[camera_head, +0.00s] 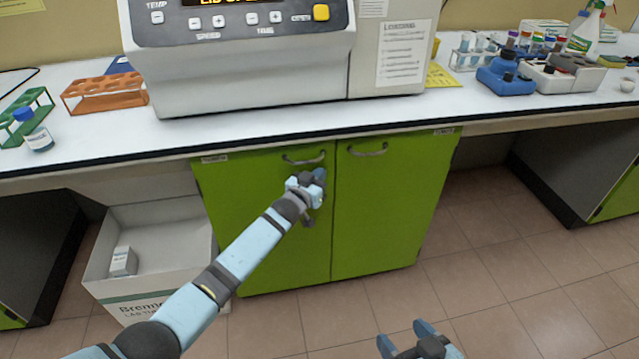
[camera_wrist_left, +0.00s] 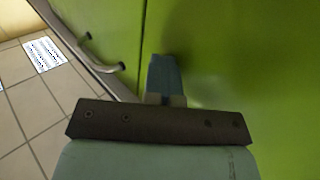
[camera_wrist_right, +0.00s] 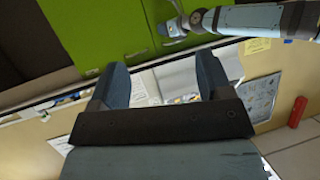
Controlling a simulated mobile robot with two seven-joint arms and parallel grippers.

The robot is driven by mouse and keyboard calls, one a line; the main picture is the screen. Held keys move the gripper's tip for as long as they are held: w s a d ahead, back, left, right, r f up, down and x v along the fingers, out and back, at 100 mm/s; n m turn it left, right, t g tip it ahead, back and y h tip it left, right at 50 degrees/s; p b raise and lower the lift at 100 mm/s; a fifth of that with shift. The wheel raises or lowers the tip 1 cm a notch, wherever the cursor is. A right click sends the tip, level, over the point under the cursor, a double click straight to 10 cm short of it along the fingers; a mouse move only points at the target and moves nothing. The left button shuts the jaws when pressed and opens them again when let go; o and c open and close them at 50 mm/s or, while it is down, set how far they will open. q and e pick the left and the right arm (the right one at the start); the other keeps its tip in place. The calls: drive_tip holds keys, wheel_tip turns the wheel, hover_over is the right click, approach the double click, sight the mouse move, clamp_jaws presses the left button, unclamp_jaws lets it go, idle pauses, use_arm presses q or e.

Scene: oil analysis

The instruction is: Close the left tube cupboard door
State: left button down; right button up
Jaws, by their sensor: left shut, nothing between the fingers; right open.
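The left green cupboard door (camera_head: 262,235) is under the bench, beside the right green door (camera_head: 388,215). Both look flush with the cupboard front, with a thin dark seam between them. The left door's handle (camera_head: 303,158) is a curved bar at its top. My left gripper (camera_head: 319,177) is shut and empty in front of the left door's upper right part, below the handle. In the left wrist view its fingers (camera_wrist_left: 165,65) are at a green door surface; contact cannot be told. My right gripper (camera_head: 404,338) is open and empty, low in front; its fingers show in the right wrist view (camera_wrist_right: 160,72).
A white bench top (camera_head: 400,112) overhangs the cupboard, with a large grey machine (camera_head: 235,75) on it. An open carton (camera_head: 150,255) stands left of the cupboard. Tiled floor (camera_head: 500,270) to the right is clear.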

use_arm(q)
drive_tip(key=shift+w+a+r, duration=0.2)
drive_tip(key=shift+w+r, duration=0.15)
drive_tip(key=shift+r, duration=0.15)
use_arm(e)
drive_tip(key=shift+w+r, duration=0.3)
drive_tip(key=shift+r, duration=0.15)
drive_tip(key=shift+f, duration=0.1)
use_arm(q)
drive_tip(key=f+p+v, duration=0.1)
drive_tip(key=p+v, duration=0.3)
drive_tip(key=v, duration=1)
drive_tip(key=shift+s+d, duration=0.2)
drive_tip(key=shift+s, duration=0.05)
use_arm(e)
drive_tip(key=shift+s+d+f+g+h, duration=0.25)
drive_tip(key=shift+d+f, duration=0.1)
drive_tip(key=shift+f, duration=0.15)
drive_tip(key=shift+s+d+f+g+h, duration=0.2)
drive_tip(key=shift+d+f+g, duration=0.1)
drive_tip(key=shift+f, duration=0.2)
drive_tip(key=shift+r, duration=0.1)
